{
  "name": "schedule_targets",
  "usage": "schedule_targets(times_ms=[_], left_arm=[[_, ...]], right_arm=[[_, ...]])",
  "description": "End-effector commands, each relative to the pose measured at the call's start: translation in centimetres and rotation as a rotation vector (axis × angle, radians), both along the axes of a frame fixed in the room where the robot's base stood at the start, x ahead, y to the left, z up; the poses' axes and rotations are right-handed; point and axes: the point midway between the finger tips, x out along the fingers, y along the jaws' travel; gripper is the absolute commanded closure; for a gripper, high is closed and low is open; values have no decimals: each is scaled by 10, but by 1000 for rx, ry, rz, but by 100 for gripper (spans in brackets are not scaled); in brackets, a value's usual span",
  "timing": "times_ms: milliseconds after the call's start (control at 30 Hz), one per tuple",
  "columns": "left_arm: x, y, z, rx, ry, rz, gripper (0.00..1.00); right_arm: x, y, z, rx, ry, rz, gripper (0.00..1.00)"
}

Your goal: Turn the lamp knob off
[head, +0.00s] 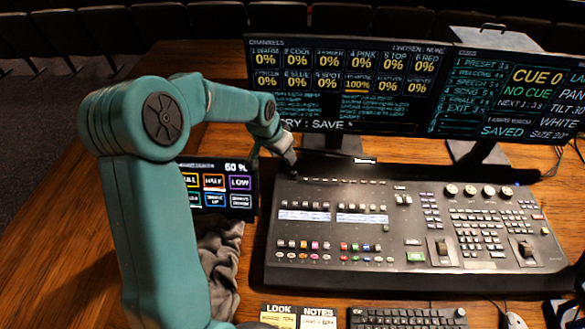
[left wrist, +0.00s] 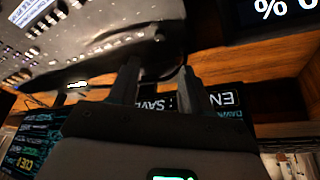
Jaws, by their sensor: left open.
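The mixing desk (head: 420,225) is a black console with faders, keys and several round knobs (head: 470,190) at its upper right. A small white lit bar (head: 365,160) shows at its back edge, and also in the left wrist view (left wrist: 77,85). My left gripper (head: 289,157) is at the console's back left corner, partly hidden by its own wrist. In the left wrist view its two dark fingers (left wrist: 158,72) are apart, beside the console's edge, with nothing clear between them. I cannot make out the lamp knob in either view. My right gripper is out of view.
Two monitors (head: 345,80) stand behind the console. A small touch screen (head: 215,188) and a crumpled grey cloth (head: 222,255) lie to its left. A keyboard (head: 408,317), a mouse (head: 515,321) and note cards (head: 298,316) are in front. The wooden desk (head: 70,220) is clear at far left.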

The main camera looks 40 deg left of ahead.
Motion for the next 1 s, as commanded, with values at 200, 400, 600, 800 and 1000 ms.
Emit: schedule_targets(times_ms=[200,400,600,800,1000], left_arm=[[20,1,-49,-3,6,-2,52],[35,3,-86,0,3,-2,52],[44,5,-106,0,1,-2,52],[45,5,-110,1,-1,-3,52],[45,5,-110,1,0,-3,74]], right_arm=[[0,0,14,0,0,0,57],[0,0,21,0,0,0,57],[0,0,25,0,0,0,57],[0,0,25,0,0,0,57],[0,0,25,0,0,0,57]])
